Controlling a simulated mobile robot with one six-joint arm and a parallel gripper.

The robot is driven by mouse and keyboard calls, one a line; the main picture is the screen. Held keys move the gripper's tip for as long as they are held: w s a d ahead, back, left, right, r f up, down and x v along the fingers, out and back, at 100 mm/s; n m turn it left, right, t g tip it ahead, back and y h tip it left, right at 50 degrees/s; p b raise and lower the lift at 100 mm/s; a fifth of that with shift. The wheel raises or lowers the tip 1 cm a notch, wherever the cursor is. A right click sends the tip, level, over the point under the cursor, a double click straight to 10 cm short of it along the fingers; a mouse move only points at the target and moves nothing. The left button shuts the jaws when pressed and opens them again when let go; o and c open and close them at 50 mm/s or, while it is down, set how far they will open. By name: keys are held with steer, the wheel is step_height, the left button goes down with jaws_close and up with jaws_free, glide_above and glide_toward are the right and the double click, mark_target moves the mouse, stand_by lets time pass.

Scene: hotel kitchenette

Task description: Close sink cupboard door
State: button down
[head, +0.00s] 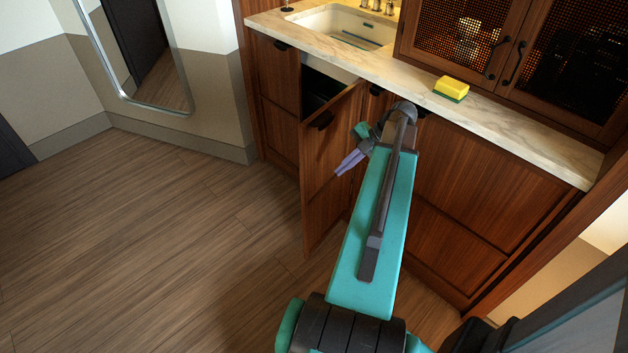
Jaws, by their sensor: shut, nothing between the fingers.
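The sink cupboard door (327,178) is a dark wooden panel below the counter. It stands open, swung out toward me, and a dark gap (318,92) shows behind its top edge. My arm hides part of the cupboards to the right of the door.
The marble counter (520,136) holds a sink (345,26) and a yellow-green sponge (452,88). Mesh-fronted cabinet doors (470,30) stand above the counter at right. A mirror (140,50) leans at the left wall. The wooden floor (150,240) at left is clear.

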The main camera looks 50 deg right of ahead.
steer(key=shift+s+d+f, duration=0.1)
steer(key=p, duration=0.2)
glide_toward(305, 189)
step_height(305, 189, down, 3)
steer(key=a, duration=0.2)
steer(key=shift+w+d+f, duration=0.1)
steer(key=shift+w+f, duration=0.15)
steer(key=shift+w, duration=0.6)
